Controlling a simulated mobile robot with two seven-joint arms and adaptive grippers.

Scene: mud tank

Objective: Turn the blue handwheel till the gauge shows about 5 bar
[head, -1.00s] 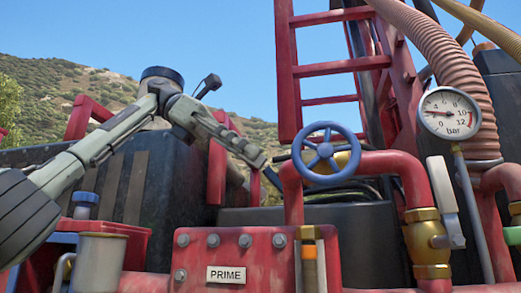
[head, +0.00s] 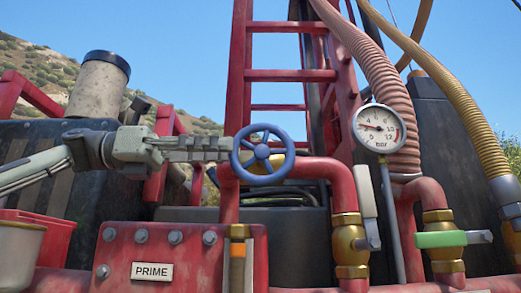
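My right gripper is out of view.
A red pipe (head: 320,168) runs under the wheel to a brass valve (head: 349,243) with a white lever. Another valve with a green lever (head: 441,239) is at the right. A red block with a PRIME label (head: 152,271) is below my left arm. A red ladder (head: 290,76) rises behind.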

